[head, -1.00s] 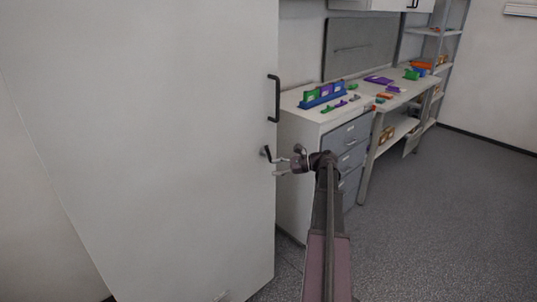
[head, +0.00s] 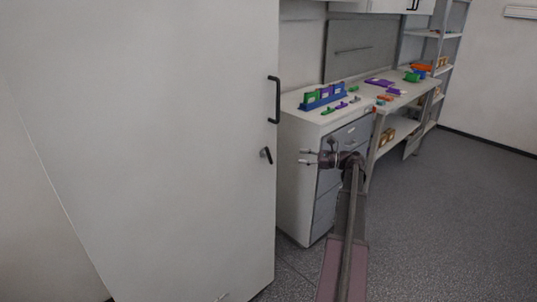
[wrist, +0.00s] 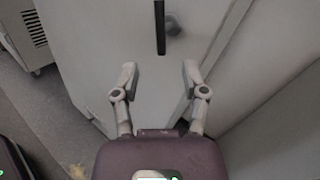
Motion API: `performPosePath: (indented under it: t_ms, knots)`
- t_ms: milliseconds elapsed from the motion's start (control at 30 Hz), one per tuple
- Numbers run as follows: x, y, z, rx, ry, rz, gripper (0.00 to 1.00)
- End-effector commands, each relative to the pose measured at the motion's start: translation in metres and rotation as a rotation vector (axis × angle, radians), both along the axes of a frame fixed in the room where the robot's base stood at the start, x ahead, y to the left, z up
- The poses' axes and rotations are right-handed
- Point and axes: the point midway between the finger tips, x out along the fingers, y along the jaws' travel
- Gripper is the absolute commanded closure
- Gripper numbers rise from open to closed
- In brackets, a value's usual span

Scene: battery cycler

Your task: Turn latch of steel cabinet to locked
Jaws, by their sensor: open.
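The steel cabinet (head: 150,130) is the tall pale cabinet filling the left of the head view. Its latch (head: 266,155), a short black lever on a grey round hub, sits near the door's right edge, below the black handle (head: 274,100). In the head view the lever leans steeply, close to upright. My gripper (head: 304,157) is open and empty, to the right of the latch and apart from it.
A drawer unit (head: 300,190) stands right of the cabinet, with a workbench (head: 390,105) beyond it. Colourful parts (head: 325,97) lie on top. Shelving (head: 445,60) stands at the back. The grey floor (head: 440,230) on the right is clear.

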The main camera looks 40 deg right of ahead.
Motion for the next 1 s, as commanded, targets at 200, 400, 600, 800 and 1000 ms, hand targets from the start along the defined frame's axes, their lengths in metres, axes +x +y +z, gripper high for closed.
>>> performPosePath:
  t_ms: [200,400,600,800,1000]
  knots:
    - [0.013,0.012,0.0,0.0,0.0,0.002,0.43]
    - [0.034,0.029,0.0,0.0,0.0,0.002,0.43]
    - [0.058,0.048,0.0,-0.001,0.0,0.002,0.43]
    - [0.081,0.067,0.0,-0.001,0.0,0.001,0.43]
    - [0.097,0.08,0.0,-0.001,-0.001,0.0,0.43]
